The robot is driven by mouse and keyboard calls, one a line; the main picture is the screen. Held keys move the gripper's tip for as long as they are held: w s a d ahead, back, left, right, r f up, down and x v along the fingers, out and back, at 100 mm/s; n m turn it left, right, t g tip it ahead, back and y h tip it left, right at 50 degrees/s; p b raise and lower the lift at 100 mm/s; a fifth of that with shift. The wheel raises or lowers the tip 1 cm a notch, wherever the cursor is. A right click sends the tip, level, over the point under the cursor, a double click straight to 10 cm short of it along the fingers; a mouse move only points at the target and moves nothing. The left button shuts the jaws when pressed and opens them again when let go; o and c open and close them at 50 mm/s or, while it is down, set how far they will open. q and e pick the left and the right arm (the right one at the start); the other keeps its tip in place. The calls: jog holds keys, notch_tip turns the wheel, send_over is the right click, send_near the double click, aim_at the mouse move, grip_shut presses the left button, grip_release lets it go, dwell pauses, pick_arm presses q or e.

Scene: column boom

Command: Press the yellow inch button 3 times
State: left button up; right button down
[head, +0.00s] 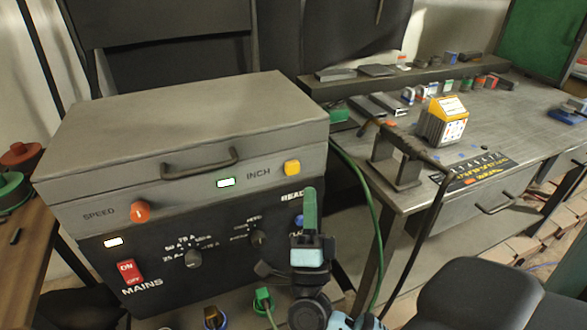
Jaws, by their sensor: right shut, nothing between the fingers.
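The yellow inch button (292,167) sits on the upper grey front of the control box (190,130), right of the printed word INCH. Nothing covers it. My right gripper (310,190) is in front of the box's dark lower panel, below and slightly right of the button. Its green fingers are shut together and point upward, with nothing between them. In the picture its tip lies a little below the button; I cannot tell the depth gap. My left gripper is not in view.
The box also has an orange speed knob (140,212), a red mains switch (128,271) and a front handle (200,165). A green cable (372,200) hangs at its right side. A metal workbench (480,130) with a yellow-topped box (444,121) stands at right.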

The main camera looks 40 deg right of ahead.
jog(key=shift+r, duration=0.1)
dwell(0.6)
jog(key=s+n+t+y+p, duration=0.1)
jog(key=n+y+p, duration=0.1)
jog(key=n+y, duration=0.5)
jog(key=s+n+y+p, duration=0.1)
jog(key=n+y+p, duration=0.1)
jog(key=n+y, duration=0.6)
jog(key=s+n+t+y+p, duration=0.1)
jog(key=s+n+y+p, duration=0.1)
jog(key=n+y, duration=0.6)
jog(key=shift+d+n+t, duration=0.15)
jog(key=shift+n+t, duration=0.15)
jog(key=shift+n, duration=1.5)
jog(key=b, duration=0.3)
send_near(292, 168)
jog(key=w+a+r, duration=0.2)
jog(key=w+r, duration=0.1)
jog(key=r, duration=0.1)
jog(key=shift+w+a, duration=0.25)
